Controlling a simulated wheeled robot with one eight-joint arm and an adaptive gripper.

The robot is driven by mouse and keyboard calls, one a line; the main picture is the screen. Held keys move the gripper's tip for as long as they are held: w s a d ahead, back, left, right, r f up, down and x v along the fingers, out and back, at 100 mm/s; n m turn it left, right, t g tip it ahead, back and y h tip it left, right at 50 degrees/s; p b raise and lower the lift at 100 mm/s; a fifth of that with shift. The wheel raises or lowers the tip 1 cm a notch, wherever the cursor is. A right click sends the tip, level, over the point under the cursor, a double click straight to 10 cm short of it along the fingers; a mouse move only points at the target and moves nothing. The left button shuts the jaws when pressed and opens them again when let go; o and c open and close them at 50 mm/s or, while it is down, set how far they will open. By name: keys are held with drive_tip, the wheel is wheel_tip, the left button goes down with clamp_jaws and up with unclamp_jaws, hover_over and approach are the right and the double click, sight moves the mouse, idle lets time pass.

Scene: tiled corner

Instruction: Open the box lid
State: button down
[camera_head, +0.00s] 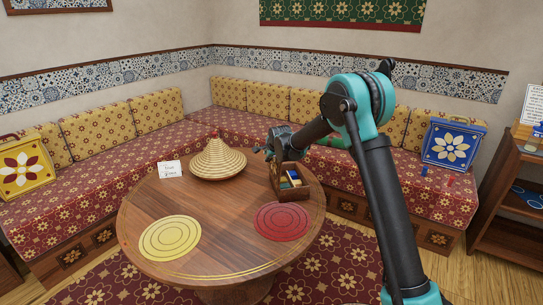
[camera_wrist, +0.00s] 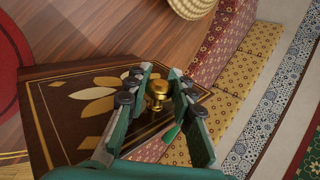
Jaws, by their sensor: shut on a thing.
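The dark wooden box (camera_head: 291,195) stands on the round table, and its inside with small coloured pieces shows from above. In the wrist view its lid (camera_wrist: 65,105) is dark brown with pale petal inlay and a thin light border. A round brass knob (camera_wrist: 157,90) sits on the lid. My gripper (camera_wrist: 158,88) has its teal fingers with dark pads on both sides of the knob, shut on it. In the head view my gripper (camera_head: 277,146) is at the box's upper left side. The lid seems raised and tilted there, largely hidden by my gripper.
The round table (camera_head: 150,205) also holds a woven conical cover (camera_head: 218,160), a white card (camera_head: 170,169), a yellow mat (camera_head: 170,238) and a red mat (camera_head: 282,221). A patterned bench (camera_head: 85,185) runs behind. A blue case (camera_head: 452,146) stands on the right bench.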

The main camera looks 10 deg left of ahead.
drive_tip(key=shift+s+a+f, duration=0.25)
drive_tip(key=shift+s+a, duration=0.1)
drive_tip(key=shift+a, duration=0.2)
idle(0.4)
drive_tip(key=c, duration=1.3)
unclamp_jaws()
drive_tip(key=shift+o, duration=0.2)
drive_tip(key=v, duration=1.2)
